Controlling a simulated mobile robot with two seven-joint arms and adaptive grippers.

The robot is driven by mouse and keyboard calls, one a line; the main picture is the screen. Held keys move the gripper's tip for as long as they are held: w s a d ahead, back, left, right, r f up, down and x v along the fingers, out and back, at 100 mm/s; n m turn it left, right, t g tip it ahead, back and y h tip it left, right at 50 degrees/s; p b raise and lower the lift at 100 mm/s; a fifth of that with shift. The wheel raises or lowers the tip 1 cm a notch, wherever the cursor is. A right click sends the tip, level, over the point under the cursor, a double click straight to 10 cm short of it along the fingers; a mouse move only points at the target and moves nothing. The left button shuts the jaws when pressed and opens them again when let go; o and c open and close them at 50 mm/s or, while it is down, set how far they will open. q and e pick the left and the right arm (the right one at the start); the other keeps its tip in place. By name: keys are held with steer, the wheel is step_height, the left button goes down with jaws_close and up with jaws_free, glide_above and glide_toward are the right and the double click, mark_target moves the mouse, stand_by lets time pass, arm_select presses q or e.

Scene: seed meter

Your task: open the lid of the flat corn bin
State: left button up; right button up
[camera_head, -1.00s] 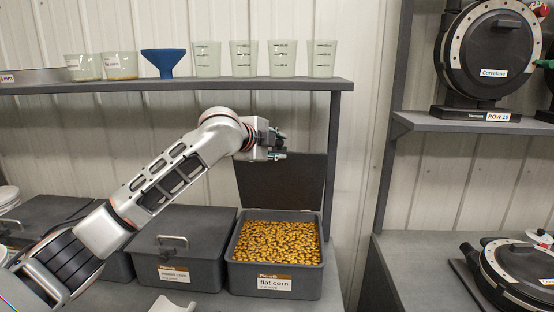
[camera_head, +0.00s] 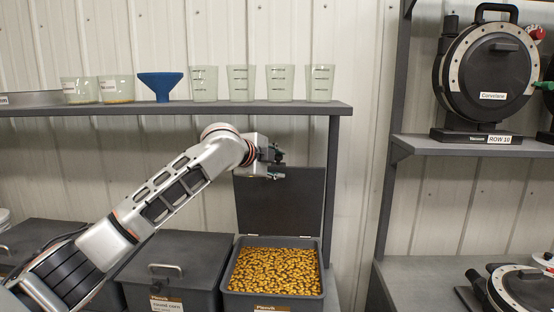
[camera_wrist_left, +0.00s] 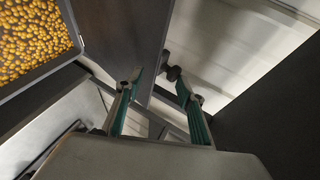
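The flat corn bin (camera_head: 272,301) is a dark grey box full of yellow-brown kernels, at the bottom centre of the head view. Its lid (camera_head: 280,205) stands raised, roughly upright, at the bin's back edge. In the left wrist view, the gripper's two fingers (camera_wrist_left: 157,84) are apart. The lid's dark panel (camera_wrist_left: 118,35) and its edge show close to the fingertips there; I cannot tell whether they touch. Kernels (camera_wrist_left: 30,35) show at the upper left of that view. My right gripper is not in view.
A closed grey bin (camera_head: 178,262) with a handle stands left of the flat corn bin. A shelf (camera_head: 220,108) above holds several cups and a blue funnel (camera_head: 161,86). Round seed meters (camera_head: 492,75) are on the right. A rack post (camera_head: 331,190) stands just right of the lid.

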arm_select(q)
steer(key=shift+w+f, duration=0.2)
steer(key=shift+f, duration=0.25)
steer(key=shift+s, duration=0.1)
steer(key=shift+r, duration=0.15)
steer(key=v, duration=1.2)
steer(key=shift+r, duration=0.25)
steer(key=shift+s, duration=0.1)
